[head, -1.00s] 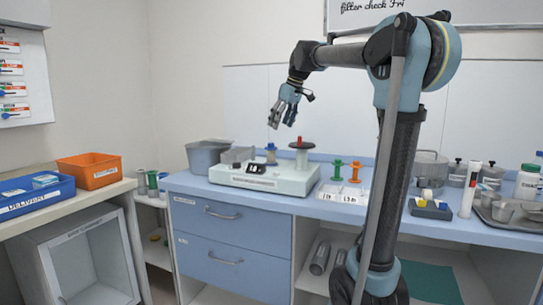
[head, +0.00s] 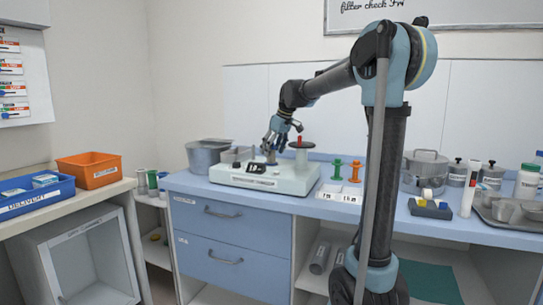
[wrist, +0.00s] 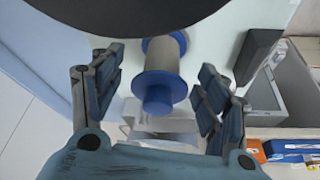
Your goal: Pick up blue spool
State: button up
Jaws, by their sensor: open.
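The blue spool (wrist: 158,84) shows in the wrist view, with blue flanges, a grey winding and a blue knob end. It lies between the two fingers of my gripper (wrist: 155,88), with a visible gap on each side. In the head view my gripper (head: 270,147) points down over the white device (head: 295,181) on the blue counter, at the spool's place. The fingers mostly hide the spool there. My gripper is open and holds nothing.
A spindle with a red top (head: 302,145) stands close to the right of my gripper. A grey bin (head: 205,157) stands at left, green (head: 336,168) and orange (head: 355,170) spools at right. A dark round shape (wrist: 150,12) covers the top of the wrist view.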

jog(key=shift+x, duration=1)
jog(key=c, duration=1.1)
jog(key=shift+c, duration=0.7)
